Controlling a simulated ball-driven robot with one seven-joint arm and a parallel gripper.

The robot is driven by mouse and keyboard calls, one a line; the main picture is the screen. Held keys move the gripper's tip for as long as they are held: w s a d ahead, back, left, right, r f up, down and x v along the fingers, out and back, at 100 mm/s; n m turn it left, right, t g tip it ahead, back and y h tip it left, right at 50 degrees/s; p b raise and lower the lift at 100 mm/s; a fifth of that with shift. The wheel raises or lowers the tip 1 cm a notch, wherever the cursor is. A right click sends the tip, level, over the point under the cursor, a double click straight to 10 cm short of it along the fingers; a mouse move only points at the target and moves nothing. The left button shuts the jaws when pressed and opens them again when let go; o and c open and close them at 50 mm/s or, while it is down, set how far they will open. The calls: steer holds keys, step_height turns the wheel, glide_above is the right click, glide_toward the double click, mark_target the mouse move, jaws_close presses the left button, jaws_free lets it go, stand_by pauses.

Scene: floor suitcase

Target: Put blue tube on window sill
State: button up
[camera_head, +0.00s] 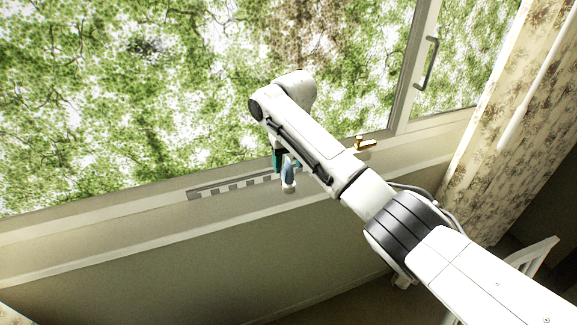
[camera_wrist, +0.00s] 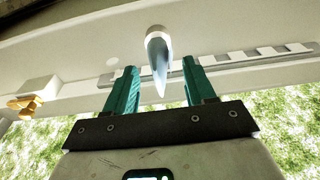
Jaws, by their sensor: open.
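The blue tube (camera_head: 289,174) stands upright on its white cap on the window sill (camera_head: 130,247), just in front of a slotted strip. It also shows in the wrist view (camera_wrist: 158,55), between my fingertips in the picture, with a gap on both sides. My gripper (camera_head: 281,160) has teal fingers and is just above and behind the tube in the head view. The fingers (camera_wrist: 159,66) are spread open in the wrist view and hold nothing. My arm hides part of the sill to the right of the tube.
The slotted strip (camera_head: 215,190) runs along the sill. A brass window catch (camera_head: 364,143) is to the right. The window glass (camera_head: 150,100) is behind my gripper. A flowered curtain (camera_head: 500,140) hangs at the right, and a white chair (camera_head: 535,257) stands below it. The left sill is clear.

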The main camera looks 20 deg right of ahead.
steer(key=r, duration=0.3)
steer(key=s+r, duration=0.1)
steer(key=r, duration=0.6)
steer(key=shift+s, duration=0.25)
